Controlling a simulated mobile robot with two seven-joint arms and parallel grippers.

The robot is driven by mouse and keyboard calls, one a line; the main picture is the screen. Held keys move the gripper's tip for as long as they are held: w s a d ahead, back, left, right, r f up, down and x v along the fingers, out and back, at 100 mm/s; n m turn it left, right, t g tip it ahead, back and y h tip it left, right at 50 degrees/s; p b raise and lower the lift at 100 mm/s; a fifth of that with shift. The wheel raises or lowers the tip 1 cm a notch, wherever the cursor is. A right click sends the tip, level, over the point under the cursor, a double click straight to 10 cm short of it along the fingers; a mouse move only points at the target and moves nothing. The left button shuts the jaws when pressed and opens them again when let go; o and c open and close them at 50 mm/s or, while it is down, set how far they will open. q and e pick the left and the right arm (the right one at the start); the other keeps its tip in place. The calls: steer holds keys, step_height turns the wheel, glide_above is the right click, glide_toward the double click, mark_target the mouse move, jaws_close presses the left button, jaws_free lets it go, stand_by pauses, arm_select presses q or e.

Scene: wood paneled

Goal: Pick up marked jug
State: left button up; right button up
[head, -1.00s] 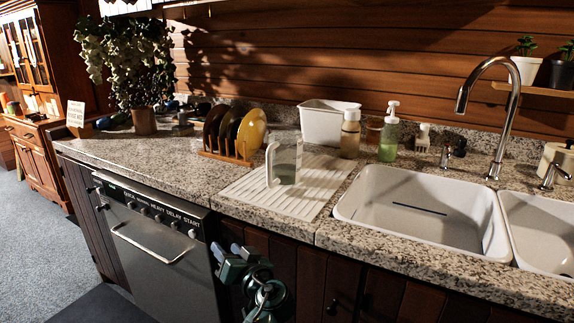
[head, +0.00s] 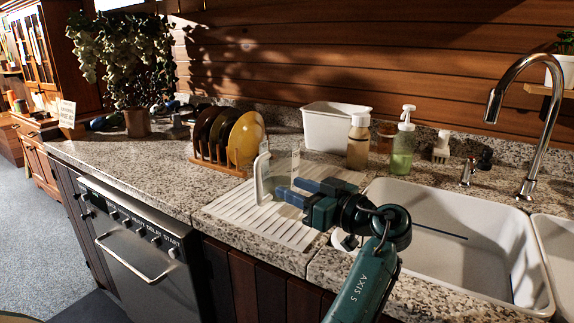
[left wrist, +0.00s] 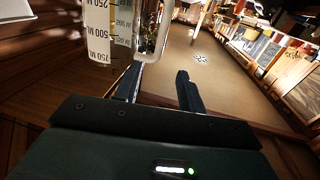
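The marked jug (head: 281,172) is a clear measuring jug with a pale handle, upright on the white ribbed drain mat (head: 235,217). In the left wrist view, its scaled wall (left wrist: 98,38) fills the upper left, and its handle (left wrist: 151,32) hangs toward the gap between the fingers. My left gripper (head: 287,188) is at the jug in the head view, its fingers covering the jug's lower part. In the left wrist view the two fingers (left wrist: 160,75) are apart with nothing clamped. Whether a finger touches the jug, I cannot tell. My right gripper is not in view.
A plate rack (head: 219,163) with several plates stands behind left of the mat. A white tub (head: 334,126), an amber bottle (head: 358,142) and a green soap bottle (head: 402,150) stand behind. The white sink (head: 440,200) is right. Left counter has free room.

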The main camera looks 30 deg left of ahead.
mark_target(260, 171)
arm_select(q)
steer(key=p+x, duration=0.1)
steer(key=x, duration=0.7)
steer(key=shift+r, duration=0.1)
steer(key=x, duration=0.1)
steer(key=p+x, duration=0.1)
steer(key=x, duration=0.2)
steer(key=shift+w+a+r+p, duration=0.1)
steer(key=shift+a+r+p, duration=0.2)
steer(key=shift+a+p, duration=0.05)
steer(key=shift+w+a+f, duration=0.1)
steer(key=shift+a, duration=0.15)
steer(key=shift+c, duration=0.6)
jaws_close()
